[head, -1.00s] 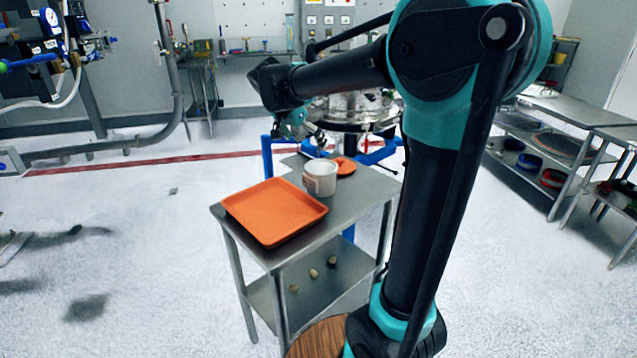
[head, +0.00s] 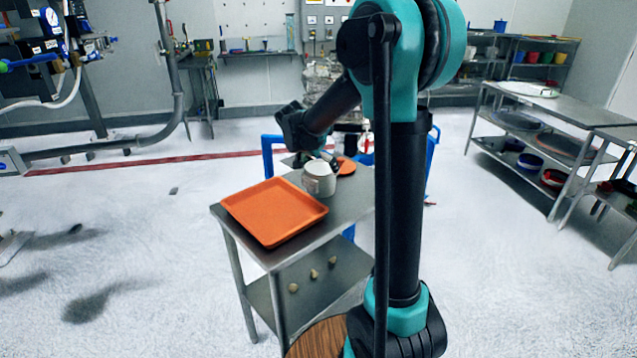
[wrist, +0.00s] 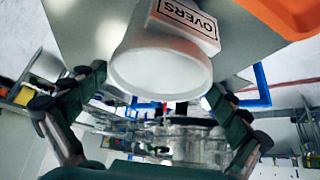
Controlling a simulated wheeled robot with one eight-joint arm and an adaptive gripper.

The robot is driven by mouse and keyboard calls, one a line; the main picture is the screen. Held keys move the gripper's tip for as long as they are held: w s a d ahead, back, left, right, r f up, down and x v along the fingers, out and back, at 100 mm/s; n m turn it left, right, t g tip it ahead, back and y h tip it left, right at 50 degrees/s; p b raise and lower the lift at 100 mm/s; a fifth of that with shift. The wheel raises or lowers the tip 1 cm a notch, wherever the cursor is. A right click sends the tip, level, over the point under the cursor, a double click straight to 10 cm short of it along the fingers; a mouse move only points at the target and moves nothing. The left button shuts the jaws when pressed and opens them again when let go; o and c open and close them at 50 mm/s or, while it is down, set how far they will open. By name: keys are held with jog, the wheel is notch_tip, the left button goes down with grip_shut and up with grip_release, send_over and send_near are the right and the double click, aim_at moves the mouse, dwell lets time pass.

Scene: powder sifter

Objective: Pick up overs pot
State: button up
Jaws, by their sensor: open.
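The overs pot (head: 319,183) is a whitish round pot standing upright on the metal cart, behind the orange tray. In the wrist view, the pot (wrist: 162,72) shows its pale round face, with a label block reading OVERS, upside down. In the wrist view, my gripper (wrist: 158,88) is open, with one finger to each side of the pot's lower part. I cannot tell whether a finger touches the pot.
The orange tray (head: 272,211) covers the cart's near left. A small orange round thing (head: 346,166) lies behind the pot. The cart (head: 345,205) has bare top to the pot's right. Blue frame bars (head: 267,155) and a metal machine stand behind it.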

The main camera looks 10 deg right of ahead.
jog(key=shift+w+d+f, duration=0.2)
jog(key=shift+f, duration=0.25)
jog(key=c, duration=0.9)
jog(key=shift+r, duration=0.15)
